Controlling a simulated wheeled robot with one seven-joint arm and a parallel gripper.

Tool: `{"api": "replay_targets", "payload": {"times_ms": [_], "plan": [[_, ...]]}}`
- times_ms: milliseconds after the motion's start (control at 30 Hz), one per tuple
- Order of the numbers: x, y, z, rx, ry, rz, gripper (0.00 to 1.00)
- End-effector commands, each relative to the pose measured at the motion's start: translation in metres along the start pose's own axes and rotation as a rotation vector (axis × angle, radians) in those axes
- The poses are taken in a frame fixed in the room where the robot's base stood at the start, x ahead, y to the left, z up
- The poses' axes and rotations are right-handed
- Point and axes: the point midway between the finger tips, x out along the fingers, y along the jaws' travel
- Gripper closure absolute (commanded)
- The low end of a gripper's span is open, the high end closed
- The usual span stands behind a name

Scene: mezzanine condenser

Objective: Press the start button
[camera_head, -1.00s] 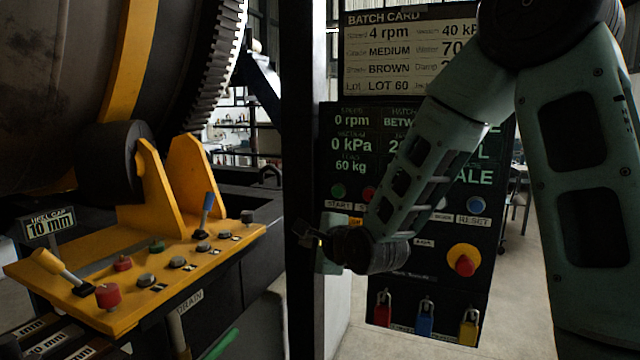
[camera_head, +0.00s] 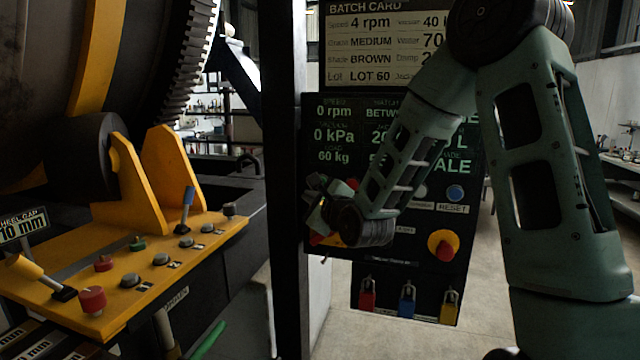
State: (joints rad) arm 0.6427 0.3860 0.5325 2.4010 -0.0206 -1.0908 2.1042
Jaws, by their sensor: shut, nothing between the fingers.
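The black control panel (camera_head: 312,115) stands in the middle of the view, with its readouts lit. My gripper (camera_head: 317,184) is shut and empty in front of the panel's left side. It covers the place where the green start button and its label sit, so neither shows now. Whether the fingertips touch the button cannot be told. Part of a red button (camera_head: 353,183) shows just right of the gripper.
A blue reset button (camera_head: 455,193) and a red emergency knob on yellow (camera_head: 441,246) are right on the panel. Padlocks (camera_head: 407,300) hang below. A yellow console (camera_head: 200,262) with levers and buttons, and a dark post (camera_head: 285,200), stand left.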

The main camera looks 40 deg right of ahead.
Motion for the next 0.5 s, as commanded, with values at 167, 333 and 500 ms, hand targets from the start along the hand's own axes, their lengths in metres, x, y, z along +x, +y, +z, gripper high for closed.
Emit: {"api": "replay_targets", "payload": {"times_ms": [167, 333, 500], "plan": [[0.018, -0.015, -0.013, 0.000, 0.002, -0.003, 1.00], [0.034, -0.026, -0.024, -0.001, 0.000, -0.002, 1.00], [0.044, -0.033, -0.032, -0.001, 0.001, -0.001, 1.00]]}}
